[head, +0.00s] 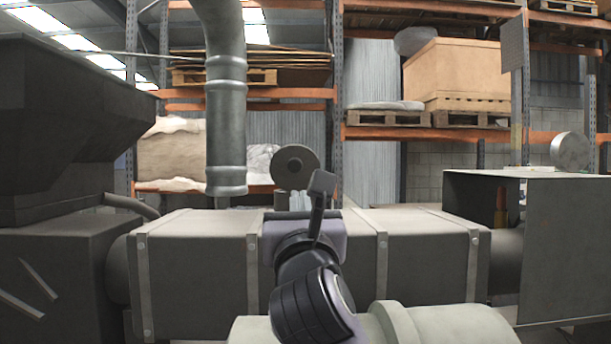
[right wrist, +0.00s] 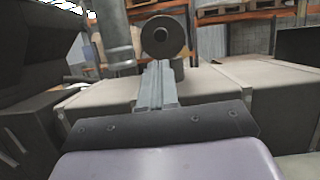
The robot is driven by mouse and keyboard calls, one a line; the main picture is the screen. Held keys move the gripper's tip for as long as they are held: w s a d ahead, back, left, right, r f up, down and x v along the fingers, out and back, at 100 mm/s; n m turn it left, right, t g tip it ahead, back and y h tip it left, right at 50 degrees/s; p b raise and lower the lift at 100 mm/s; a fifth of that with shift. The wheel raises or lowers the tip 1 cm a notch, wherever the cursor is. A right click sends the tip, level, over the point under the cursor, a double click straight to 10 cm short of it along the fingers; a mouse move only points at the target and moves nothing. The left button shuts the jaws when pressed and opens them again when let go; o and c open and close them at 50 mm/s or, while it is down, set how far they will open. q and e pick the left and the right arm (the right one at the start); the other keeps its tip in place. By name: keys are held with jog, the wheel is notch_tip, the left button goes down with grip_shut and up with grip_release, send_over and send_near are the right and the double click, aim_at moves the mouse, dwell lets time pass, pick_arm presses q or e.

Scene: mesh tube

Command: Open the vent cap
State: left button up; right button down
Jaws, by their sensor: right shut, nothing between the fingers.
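A round dark grey disc with a hub at its centre, which looks like the vent cap (head: 296,167), stands on edge above the long grey boxed tube (head: 200,250), near the middle of the head view. In the right wrist view the cap (right wrist: 164,36) is straight beyond the fingertips, with a short grey post below it. My right gripper (head: 294,199) points away toward the cap, over the tube. In the right wrist view its pale fingers (right wrist: 158,75) are together and empty. Whether they touch the cap cannot be told. My left gripper is not in view.
A thick vertical grey pipe (head: 226,120) hangs left of the cap. A dark hopper-like machine (head: 60,130) fills the left side. An open-sided metal box (head: 565,250) stands at the right, with another round disc (head: 570,151) above it. Storage racks are behind.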

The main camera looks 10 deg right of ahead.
aim_at(296, 165)
jog(key=p+x, duration=0.3)
jog(key=x, duration=1)
jog(key=shift+w+d, duration=0.15)
jog(key=shift+w, duration=0.2)
